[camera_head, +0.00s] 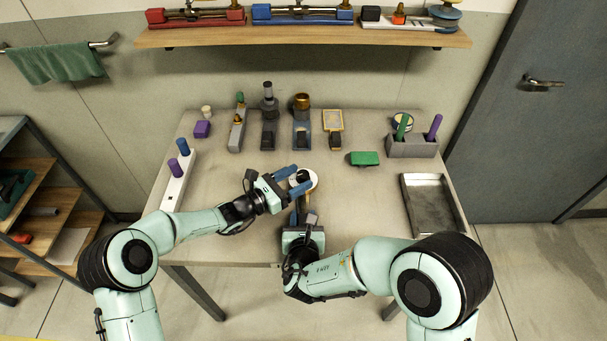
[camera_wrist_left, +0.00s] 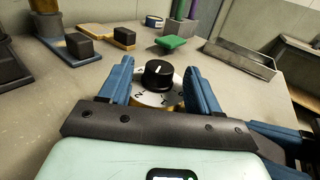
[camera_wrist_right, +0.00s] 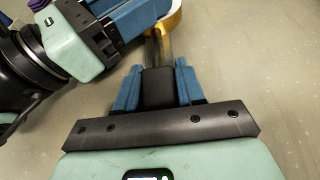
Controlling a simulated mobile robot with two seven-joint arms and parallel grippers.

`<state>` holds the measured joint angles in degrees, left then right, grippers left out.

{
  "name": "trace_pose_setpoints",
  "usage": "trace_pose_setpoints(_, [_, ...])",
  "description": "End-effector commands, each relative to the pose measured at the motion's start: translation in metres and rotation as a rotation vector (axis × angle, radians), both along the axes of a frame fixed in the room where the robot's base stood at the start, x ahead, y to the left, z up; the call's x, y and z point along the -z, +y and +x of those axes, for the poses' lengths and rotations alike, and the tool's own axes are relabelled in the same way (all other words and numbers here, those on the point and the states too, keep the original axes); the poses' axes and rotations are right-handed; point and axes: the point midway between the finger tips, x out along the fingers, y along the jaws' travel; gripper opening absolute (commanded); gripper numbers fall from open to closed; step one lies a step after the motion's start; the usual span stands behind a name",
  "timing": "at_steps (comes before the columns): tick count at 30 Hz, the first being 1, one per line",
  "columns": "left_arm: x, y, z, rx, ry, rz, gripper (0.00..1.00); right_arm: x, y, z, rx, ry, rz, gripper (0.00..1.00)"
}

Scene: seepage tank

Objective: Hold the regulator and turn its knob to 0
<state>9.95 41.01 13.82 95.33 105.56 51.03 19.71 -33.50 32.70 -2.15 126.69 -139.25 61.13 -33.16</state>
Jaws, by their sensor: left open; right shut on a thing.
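The regulator has a white dial (camera_head: 313,181) and a black knob (camera_wrist_left: 157,74). Its yellow body (camera_wrist_right: 174,19) shows in the right wrist view, with a metal stem leading to a black handle (camera_wrist_right: 157,88). My right gripper (camera_wrist_right: 157,68) is shut on that handle from the table's front side. My left gripper (camera_wrist_left: 158,66) is open, with one blue finger on each side of the knob and a visible gap to it. The knob's white mark points away from the left wrist camera.
A grey metal tray (camera_head: 434,232) lies at the table's right. A green block (camera_head: 365,158) and a grey holder with green and purple pegs (camera_head: 412,148) stand behind. Several tools line the table's back.

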Motion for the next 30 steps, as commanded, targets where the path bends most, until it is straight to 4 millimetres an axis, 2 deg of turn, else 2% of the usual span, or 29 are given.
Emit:
trace_pose_setpoints(6, [0.001,-0.019,0.014,0.001,0.001,0.000,0.63,0.003,0.000,-0.001,-0.002,0.008,-0.002,0.00])
trace_pose_setpoints(16, [0.000,-0.022,0.016,0.000,0.001,0.001,0.63,0.003,0.000,-0.001,-0.002,0.008,-0.002,0.00])
trace_pose_setpoints(17, [0.000,-0.022,0.016,0.000,0.001,0.001,0.59,0.003,0.000,-0.001,-0.002,0.008,-0.002,0.00])
trace_pose_setpoints(21, [0.000,-0.022,0.016,0.000,0.001,0.001,0.14,0.003,0.000,-0.001,-0.002,0.008,-0.001,0.00])
trace_pose_setpoints(22, [0.000,-0.022,0.016,0.000,0.001,0.001,0.11,0.003,0.000,-0.001,-0.002,0.008,-0.001,0.00])
trace_pose_setpoints(30, [-0.001,-0.023,0.016,-0.052,-0.002,-0.008,0.11,0.003,0.000,-0.001,-0.002,0.008,-0.001,0.00])
